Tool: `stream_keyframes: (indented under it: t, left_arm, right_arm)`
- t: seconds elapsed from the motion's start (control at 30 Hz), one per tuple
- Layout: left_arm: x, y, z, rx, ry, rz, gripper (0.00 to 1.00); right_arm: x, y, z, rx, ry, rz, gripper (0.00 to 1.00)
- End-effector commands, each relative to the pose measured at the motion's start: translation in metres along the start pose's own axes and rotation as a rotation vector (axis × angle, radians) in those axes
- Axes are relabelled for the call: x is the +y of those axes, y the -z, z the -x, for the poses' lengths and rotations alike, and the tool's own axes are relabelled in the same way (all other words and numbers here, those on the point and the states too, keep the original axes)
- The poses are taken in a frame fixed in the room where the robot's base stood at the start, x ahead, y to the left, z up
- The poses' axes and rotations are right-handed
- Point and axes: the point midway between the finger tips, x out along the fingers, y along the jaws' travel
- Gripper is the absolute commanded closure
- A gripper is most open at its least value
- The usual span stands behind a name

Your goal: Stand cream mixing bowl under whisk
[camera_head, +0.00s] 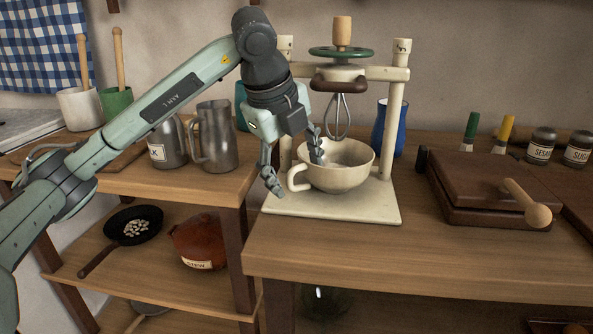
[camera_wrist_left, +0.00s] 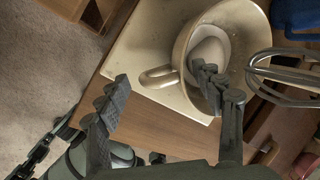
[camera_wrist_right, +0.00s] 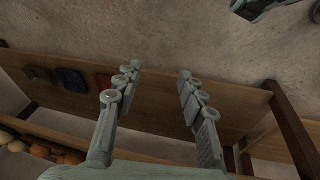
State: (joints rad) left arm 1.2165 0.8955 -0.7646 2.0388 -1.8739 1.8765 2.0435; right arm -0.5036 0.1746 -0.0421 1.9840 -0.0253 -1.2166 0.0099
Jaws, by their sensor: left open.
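The cream mixing bowl (camera_head: 342,178) stands upright on the cream base plate (camera_head: 335,207) of the whisk stand, its handle toward the left. The wire whisk (camera_head: 340,113) hangs from the stand above the bowl's opening. My left gripper (camera_head: 297,175) is open at the bowl's left side, one finger at the inside of the rim and the other outside, left of the handle. In the left wrist view the bowl (camera_wrist_left: 236,18) shows with one finger over its opening. My right gripper (camera_wrist_right: 160,85) is open and empty, away from the bowl, facing a wooden shelf.
A metal pitcher (camera_head: 216,137) and a labelled milk can stand left of the stand. A blue vase (camera_head: 387,128) is close behind its right post. A dark wooden press or box (camera_head: 487,185) lies to the right. The counter front is clear.

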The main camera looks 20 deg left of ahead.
Motion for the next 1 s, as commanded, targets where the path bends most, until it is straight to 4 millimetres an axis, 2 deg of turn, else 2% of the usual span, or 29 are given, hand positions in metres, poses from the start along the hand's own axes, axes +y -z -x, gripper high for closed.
stream_keyframes:
  t: [0.1,0.33,0.5,0.67,1.0]
  left_arm:
    - [-0.002,0.000,0.024,-0.001,0.008,-0.001,0.33]
    - [-0.002,-0.001,0.077,-0.003,0.007,-0.001,0.33]
    - [-0.001,-0.001,0.103,-0.003,0.006,0.000,0.33]
    - [0.000,0.000,0.113,-0.001,0.003,-0.001,0.33]
    - [0.000,0.000,0.114,0.000,0.002,-0.001,0.33]
  right_arm:
    - [0.000,-0.004,-0.004,-0.011,0.000,0.000,0.60]
    - [0.001,0.002,0.004,0.000,-0.001,0.001,0.60]
    - [-0.002,-0.001,-0.012,-0.004,0.007,0.002,0.60]
    - [-0.004,-0.004,-0.017,-0.005,0.011,0.000,0.60]
    - [-0.004,-0.004,-0.019,-0.006,0.012,-0.001,0.60]
